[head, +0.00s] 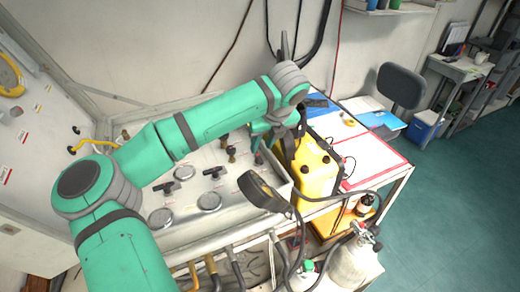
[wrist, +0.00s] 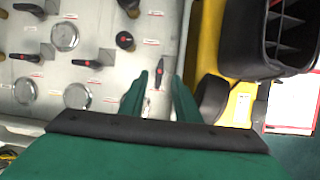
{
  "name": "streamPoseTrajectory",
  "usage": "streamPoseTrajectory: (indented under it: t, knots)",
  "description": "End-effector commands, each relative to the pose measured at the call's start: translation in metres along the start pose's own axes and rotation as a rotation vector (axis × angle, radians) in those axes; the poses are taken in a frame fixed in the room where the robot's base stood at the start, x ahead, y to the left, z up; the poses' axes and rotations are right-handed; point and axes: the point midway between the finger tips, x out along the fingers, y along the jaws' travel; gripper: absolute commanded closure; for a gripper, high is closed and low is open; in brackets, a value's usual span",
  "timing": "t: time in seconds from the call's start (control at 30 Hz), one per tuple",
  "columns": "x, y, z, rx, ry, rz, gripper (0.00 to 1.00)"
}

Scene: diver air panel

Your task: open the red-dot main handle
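A slim handle with a small red mark (wrist: 160,73) stands on the grey panel between my fingertips in the wrist view. I cannot tell whether the fingers touch it. My gripper (wrist: 160,76) is open, its two green fingers on either side of this handle. In the head view my gripper (head: 258,138) is over the panel's right end, partly hidden by my arm. A black T-handle with a red dot (wrist: 87,63) lies to the left, and a round black knob with a red dot (wrist: 125,40) is nearer. Which one is the main handle is not readable.
Round gauges (wrist: 64,36) and other black handles fill the panel (head: 185,222) to the left. A yellow case (head: 318,178) stands close to the right of my gripper. A dark lamp-like head (head: 263,190) and hoses are in front. Open floor (head: 445,200) lies right.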

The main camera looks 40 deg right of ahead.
Motion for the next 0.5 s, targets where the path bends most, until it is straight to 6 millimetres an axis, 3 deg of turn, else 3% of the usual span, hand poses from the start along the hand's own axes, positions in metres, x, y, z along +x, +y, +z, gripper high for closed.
streamPoseTrajectory:
  t: [0.2,0.5]
  knots:
    - [-0.040,0.000,0.000,0.001,-0.003,0.000,0.71]
    - [-0.061,-0.001,-0.001,0.001,0.000,0.000,0.71]
